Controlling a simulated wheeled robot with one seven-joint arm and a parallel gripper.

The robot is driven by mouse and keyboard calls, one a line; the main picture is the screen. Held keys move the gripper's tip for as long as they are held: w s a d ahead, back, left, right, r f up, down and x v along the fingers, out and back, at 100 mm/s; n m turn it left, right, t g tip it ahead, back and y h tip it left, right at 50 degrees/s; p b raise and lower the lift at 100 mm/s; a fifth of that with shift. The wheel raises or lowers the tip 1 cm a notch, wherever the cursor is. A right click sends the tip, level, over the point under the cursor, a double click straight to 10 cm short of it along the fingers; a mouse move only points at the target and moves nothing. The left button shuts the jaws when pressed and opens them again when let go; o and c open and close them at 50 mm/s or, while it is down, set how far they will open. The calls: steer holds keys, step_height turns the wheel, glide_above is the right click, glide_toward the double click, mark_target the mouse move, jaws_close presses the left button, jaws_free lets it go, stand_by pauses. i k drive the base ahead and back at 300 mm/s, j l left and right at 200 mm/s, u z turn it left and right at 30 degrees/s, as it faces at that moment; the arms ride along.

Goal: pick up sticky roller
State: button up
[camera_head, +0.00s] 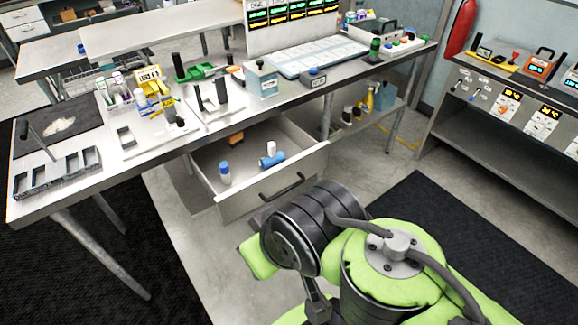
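I cannot tell for certain which item is the sticky roller. A blue cylinder (271,160) with a white piece by it lies on its side in the open drawer (274,198) under the workbench. My green and dark arm fills the lower middle and right, in front of the drawer. My gripper's fingertips do not show.
A white bottle with a blue cap (224,173) and an orange item (236,138) are also in the drawer.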

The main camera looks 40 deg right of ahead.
mark_target(273, 158)
steer(key=z, duration=0.9)
